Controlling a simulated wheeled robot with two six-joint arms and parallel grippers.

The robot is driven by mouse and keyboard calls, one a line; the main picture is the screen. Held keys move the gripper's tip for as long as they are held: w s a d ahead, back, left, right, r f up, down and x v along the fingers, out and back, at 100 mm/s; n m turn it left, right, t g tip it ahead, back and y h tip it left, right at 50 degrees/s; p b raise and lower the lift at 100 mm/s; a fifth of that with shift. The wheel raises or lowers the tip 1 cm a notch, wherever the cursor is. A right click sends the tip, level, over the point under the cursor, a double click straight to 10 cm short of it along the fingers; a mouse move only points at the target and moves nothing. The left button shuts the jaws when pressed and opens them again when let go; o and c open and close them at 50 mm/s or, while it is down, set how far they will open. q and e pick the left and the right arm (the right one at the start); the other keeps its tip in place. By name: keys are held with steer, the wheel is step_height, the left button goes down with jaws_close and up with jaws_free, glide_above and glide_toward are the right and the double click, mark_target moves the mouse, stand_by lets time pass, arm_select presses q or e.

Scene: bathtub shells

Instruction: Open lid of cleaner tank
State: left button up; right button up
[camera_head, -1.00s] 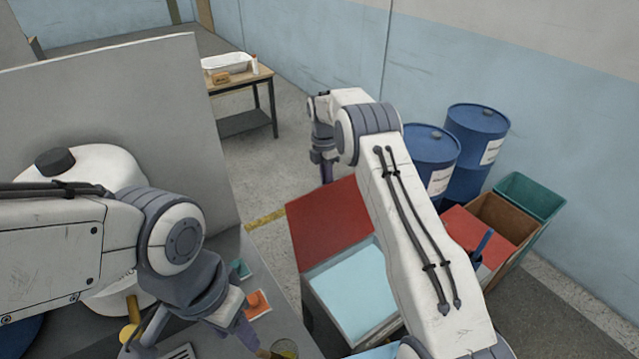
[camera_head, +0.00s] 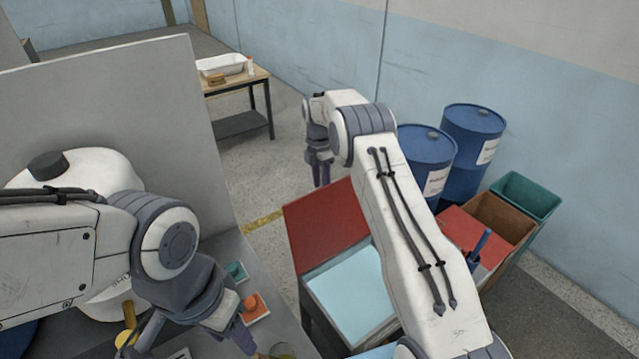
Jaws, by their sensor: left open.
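An open tank (camera_head: 309,302) with light blue liquid (camera_head: 347,290) inside stands right of the grey bench, and I take it for the cleaner tank. Its red lid (camera_head: 318,222) is swung back at the far side. My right arm crosses in front of the tank and hides its right part. My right gripper (camera_head: 320,172) points down beyond the lid's far edge, apart from it as far as I see; its finger gap is unclear. My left gripper (camera_head: 200,343) is open and low over the bench, with nothing seen between its fingers.
On the grey bench (camera_head: 238,252) are a teal piece (camera_head: 236,271) and an orange piece (camera_head: 254,307). A white rounded machine (camera_head: 100,170) stands at left by a grey panel (camera_head: 130,100). Blue drums (camera_head: 471,135), a red-topped box (camera_head: 470,235) and a green bin (camera_head: 525,196) stand right.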

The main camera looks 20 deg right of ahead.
step_height(320, 180, up, 10)
steer(key=b, duration=0.2)
steer(key=shift+w+a+r, duration=0.15)
steer(key=shift+w+r, duration=0.05)
steer(key=shift+w, duration=0.2)
